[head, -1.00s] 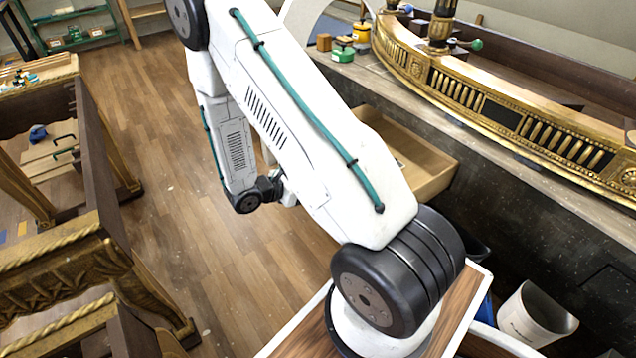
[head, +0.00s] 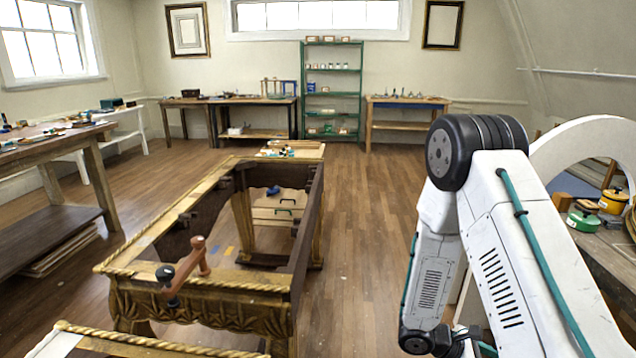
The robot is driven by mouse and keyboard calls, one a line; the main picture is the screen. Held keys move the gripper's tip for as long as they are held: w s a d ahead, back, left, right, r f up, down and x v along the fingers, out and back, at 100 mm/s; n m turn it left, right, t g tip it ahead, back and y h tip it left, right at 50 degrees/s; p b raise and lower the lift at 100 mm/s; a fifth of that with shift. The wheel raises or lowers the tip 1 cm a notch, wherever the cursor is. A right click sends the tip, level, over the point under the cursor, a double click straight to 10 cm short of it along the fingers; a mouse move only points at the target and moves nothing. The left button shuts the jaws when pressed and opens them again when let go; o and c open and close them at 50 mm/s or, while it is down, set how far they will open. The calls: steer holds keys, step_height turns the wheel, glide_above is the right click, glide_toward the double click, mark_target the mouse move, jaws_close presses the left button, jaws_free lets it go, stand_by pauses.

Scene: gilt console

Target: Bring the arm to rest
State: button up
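My arm (head: 525,245) stands at the right of the head view, with its white links folded at a black joint at the top. The forearm hangs down on the left side of the upper link. My gripper is not in view; the lower end of the arm runs down to the bottom edge of the picture. What the gripper holds, if anything, cannot be seen.
A gilt console frame (head: 210,315) stands on the wooden floor left of centre, with a clamp (head: 184,270) on it. A workbench (head: 50,150) is at left, green shelves (head: 332,92) at the back. Jars (head: 612,202) stand at right. Open floor (head: 375,215) lies between.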

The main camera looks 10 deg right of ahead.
steer(key=s+a+r+m+t+y, duration=0.2)
steer(key=s+a+r+m+y, duration=0.2)
steer(key=r, duration=0.7)
steer(key=s+a+r+m+t+y, duration=0.2)
steer(key=s+a+r+m+y, duration=0.2)
steer(key=a+r, duration=0.4)
steer(key=s+a+r+m+t+y, duration=0.2)
steer(key=s+a+r+m+y, duration=0.2)
steer(key=r, duration=1)
steer(key=s+a+m, duration=0.2)
steer(key=s, duration=0.2)
steer(key=shift+a+r+y, duration=0.2)
steer(key=shift+a+y, duration=0.2)
steer(key=shift+d, duration=0.1)
